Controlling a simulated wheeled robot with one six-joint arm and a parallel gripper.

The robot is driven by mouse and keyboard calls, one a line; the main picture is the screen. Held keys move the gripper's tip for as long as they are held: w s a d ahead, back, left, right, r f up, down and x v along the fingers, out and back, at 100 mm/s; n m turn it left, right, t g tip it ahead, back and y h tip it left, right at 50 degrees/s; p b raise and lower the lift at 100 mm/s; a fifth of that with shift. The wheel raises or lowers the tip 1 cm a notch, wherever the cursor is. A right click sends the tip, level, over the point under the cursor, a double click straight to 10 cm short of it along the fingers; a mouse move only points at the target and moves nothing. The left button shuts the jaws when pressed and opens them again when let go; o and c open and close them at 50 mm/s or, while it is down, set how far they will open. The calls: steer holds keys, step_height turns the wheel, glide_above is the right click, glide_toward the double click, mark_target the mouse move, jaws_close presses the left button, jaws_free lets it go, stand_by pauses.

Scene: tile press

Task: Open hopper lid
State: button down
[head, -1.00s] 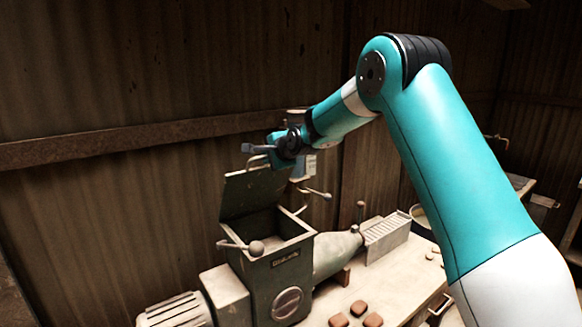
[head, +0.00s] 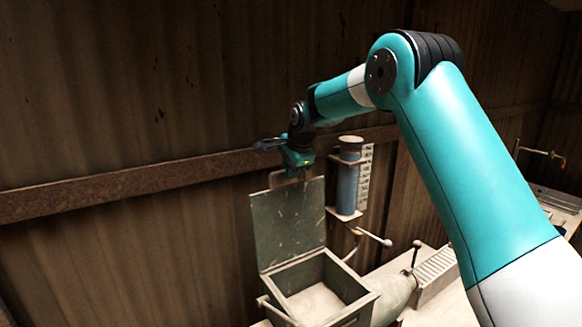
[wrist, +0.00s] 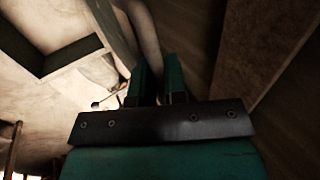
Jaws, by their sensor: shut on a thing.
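The hopper lid (head: 288,225) is a worn green-grey plate. In the head view it stands raised, close to upright, at the back edge of the hopper (head: 318,305), whose square mouth is uncovered. My gripper (head: 299,170) is at the lid's top edge, shut on the lid's handle (head: 276,179), which it partly hides. In the wrist view my gripper (wrist: 158,82) has its two green fingers close together, with a pale curved bar running up from between them. The exact grip is dark there.
A blue cylinder (head: 347,188) with a scale beside it is mounted just right of the lid. A rusty wall rail (head: 120,188) runs behind my gripper. A lever with a pale knob (head: 387,242) sticks out right of the hopper.

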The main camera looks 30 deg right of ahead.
steer(key=shift+a+f, duration=0.15)
steer(key=shift+f, duration=0.2)
steer(key=c, duration=1.2)
jaws_free()
steer(key=shift+r, duration=0.25)
steer(key=b+v, duration=0.5)
steer(key=v, duration=1.2)
steer(key=shift+w+r, duration=0.1)
steer(key=shift+r, duration=0.1)
